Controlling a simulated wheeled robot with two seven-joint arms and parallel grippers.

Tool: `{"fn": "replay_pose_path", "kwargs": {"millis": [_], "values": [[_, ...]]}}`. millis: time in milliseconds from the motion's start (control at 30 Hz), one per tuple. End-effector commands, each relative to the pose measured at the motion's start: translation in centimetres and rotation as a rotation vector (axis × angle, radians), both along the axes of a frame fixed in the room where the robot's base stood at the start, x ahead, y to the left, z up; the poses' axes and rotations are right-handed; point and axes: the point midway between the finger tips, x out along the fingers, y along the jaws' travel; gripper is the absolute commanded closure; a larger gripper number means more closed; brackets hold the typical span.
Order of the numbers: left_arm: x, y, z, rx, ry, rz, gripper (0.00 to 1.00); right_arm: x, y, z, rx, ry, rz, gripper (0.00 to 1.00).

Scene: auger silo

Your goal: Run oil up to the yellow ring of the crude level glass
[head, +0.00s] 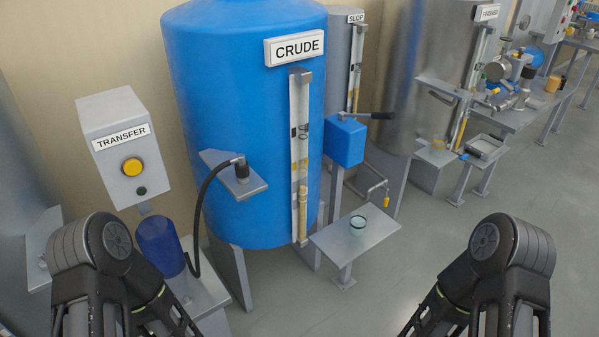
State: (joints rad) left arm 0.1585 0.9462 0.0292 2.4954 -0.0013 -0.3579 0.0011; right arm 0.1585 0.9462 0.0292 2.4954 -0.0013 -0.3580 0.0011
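The blue CRUDE tank (237,120) stands left of centre. Its level glass (301,212) is an upright tube on a pale scale down the tank front. Amber oil fills the lower part, its top apparently around the tube's middle. A yellow ring (302,166) seems to sit just above, though the gap is too small to judge. The TRANSFER box (119,148) at left carries a yellow button (132,167) and a small dark lamp (141,191). Both my arms show at the bottom corners, apart from everything; their fingertips are out of view.
A blue pump (159,246) stands below the box, with a black hose (199,205) rising to the tank bracket. The SLOP (340,55) and FINISHED (409,75) tanks stand behind. Floor at front centre is clear.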

Motion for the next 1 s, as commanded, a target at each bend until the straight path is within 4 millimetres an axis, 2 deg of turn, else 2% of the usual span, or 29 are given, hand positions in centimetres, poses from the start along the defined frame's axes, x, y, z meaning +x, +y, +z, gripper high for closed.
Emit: {"fn": "replay_pose_path", "kwargs": {"millis": [33, 367, 1000], "values": [[0.0, 0.0, 0.0, 0.0, 0.0, 0.0, 0.73, 0.0, 0.0, 0.0, 0.0, 0.0, 0.0, 1.0], [0.0, 0.0, 0.0, 0.0, 0.0, 0.0, 1.0, 0.0, 0.0, 0.0, 0.0, 0.0, 0.0, 1.0], [0.0, 0.0, 0.0, 0.0, 0.0, 0.0, 1.0, 0.0, 0.0, 0.0, 0.0, 0.0, 0.0, 1.0]]}}
